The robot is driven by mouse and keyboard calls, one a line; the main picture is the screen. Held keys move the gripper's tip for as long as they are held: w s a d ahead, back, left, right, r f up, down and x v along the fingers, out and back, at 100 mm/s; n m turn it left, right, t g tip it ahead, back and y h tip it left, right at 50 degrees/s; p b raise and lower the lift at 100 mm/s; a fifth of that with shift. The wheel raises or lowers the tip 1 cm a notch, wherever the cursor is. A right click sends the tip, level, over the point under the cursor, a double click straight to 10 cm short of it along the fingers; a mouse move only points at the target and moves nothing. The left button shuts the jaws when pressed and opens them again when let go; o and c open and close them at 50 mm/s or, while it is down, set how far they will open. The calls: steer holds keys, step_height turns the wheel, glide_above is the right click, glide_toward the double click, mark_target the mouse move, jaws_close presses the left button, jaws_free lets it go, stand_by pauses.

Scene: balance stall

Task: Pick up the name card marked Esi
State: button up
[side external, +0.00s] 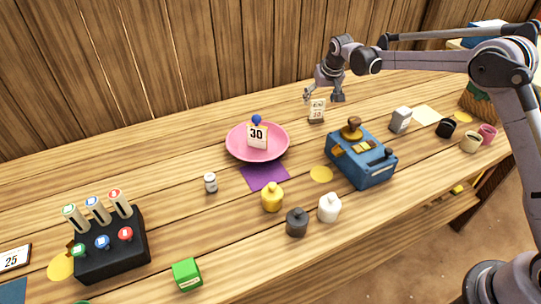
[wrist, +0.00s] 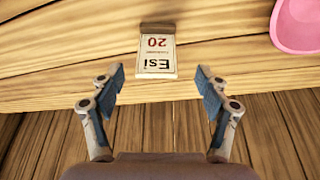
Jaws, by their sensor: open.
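The name card marked Esi (wrist: 157,51) shows in the wrist view, upside down, with "20" on it and a dark base at its far end. It lies between and just beyond the two fingertips of my gripper (wrist: 160,78), which is open and empty. In the side view the card (side external: 317,109) stands upright in a small brown base near the back of the table. My gripper (side external: 322,97) is just above and behind it there. I cannot tell from these views whether a finger touches it.
A pink plate (side external: 238,150) with a card marked 30 (side external: 257,136) stands to the left. A blue box-shaped device (side external: 372,172) is in front, to the right. A grey box (side external: 400,120) is farther right. The wooden wall (side external: 200,60) rises close behind.

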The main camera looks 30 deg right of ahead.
mark_target(318, 104)
steer(key=shift+d+x, duration=0.15)
steer(key=shift+x, duration=1.15)
steer(key=shift+d+x, duration=0.15)
steer(key=shift+x, duration=1.15)
steer(key=shift+w, duration=0.15)
steer(key=c, duration=1.2)
